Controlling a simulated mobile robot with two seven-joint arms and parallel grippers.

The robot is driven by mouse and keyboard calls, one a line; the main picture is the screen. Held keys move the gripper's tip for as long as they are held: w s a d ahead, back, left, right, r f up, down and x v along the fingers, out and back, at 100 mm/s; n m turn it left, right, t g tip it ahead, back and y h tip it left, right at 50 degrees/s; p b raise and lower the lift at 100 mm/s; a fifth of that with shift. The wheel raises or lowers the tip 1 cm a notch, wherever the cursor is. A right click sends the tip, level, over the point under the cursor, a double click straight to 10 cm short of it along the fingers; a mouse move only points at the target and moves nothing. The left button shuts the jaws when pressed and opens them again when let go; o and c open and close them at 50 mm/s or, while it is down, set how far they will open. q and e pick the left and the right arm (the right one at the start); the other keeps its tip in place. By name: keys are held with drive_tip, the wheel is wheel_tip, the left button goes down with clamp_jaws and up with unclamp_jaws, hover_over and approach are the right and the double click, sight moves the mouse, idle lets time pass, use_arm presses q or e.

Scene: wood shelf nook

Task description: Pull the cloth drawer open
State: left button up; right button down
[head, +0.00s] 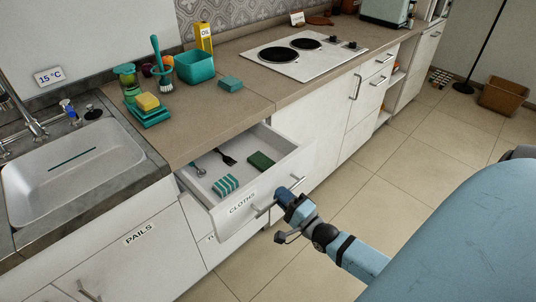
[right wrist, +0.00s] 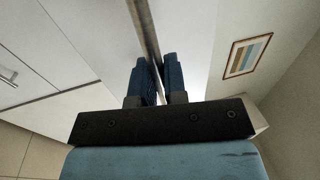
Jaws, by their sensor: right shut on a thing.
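The cloth drawer (head: 228,222), labelled CLOTHS, stands pulled out from the white counter below the worktop in the head view. Inside it lie a striped teal and white cloth (head: 225,185), a dark green folded cloth (head: 261,161), a dark utensil (head: 226,157) and another small utensil at the left. My right gripper (head: 286,197) is at the drawer's front, shut on the bar handle (head: 265,211). In the right wrist view the handle bar (right wrist: 146,30) runs between its blue fingers (right wrist: 160,82). My left gripper is not in view.
A teal bin (head: 195,67), sponges and a cooktop (head: 303,52) are on the worktop. The tiled floor (head: 410,135) before the counter is clear; a basket (head: 502,97) stands far right.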

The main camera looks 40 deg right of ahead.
use_arm(q)
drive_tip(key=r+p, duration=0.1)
drive_tip(key=p, duration=0.1)
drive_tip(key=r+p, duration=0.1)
drive_tip(key=p, duration=0.1)
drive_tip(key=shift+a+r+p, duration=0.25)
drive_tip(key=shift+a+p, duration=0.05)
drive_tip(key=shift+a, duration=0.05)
use_arm(e)
drive_tip(key=r+v, duration=0.3)
drive_tip(key=v, duration=1.2)
drive_tip(key=shift+s, duration=0.6)
drive_tip(key=shift+d, duration=0.15)
drive_tip(key=c, duration=1.2)
unclamp_jaws()
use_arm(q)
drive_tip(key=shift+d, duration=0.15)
